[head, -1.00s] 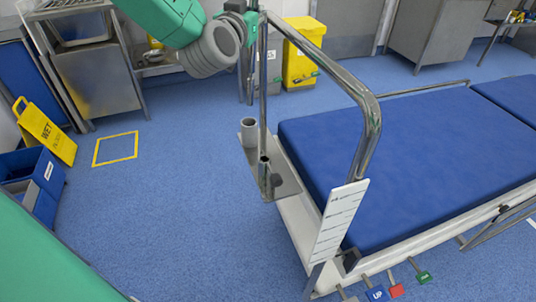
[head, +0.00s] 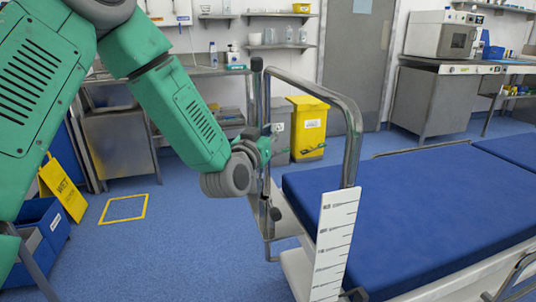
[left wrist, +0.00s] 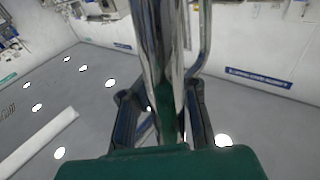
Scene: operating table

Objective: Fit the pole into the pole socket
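The pole (head: 258,98) is a thin upright metal rod with a dark cap, close beside the left leg of the table's bent rail in the head view. My left gripper (head: 262,145) is around it partway down and appears shut on it. In the left wrist view the shiny pole (left wrist: 160,50) runs between the two dark fingers (left wrist: 165,108). A short upright tube with a black knob (head: 276,214), apparently the pole socket, is below the gripper. The pole's lower end is hidden, so I cannot tell whether it is inside. My right gripper is out of view.
The bent metal rail (head: 325,95) rises right beside the gripper. The blue mattress (head: 420,205) fills the right, with a white scale plate (head: 333,243) at its near corner. A yellow bin (head: 308,130) stands behind. Open blue floor (head: 170,250) lies to the left.

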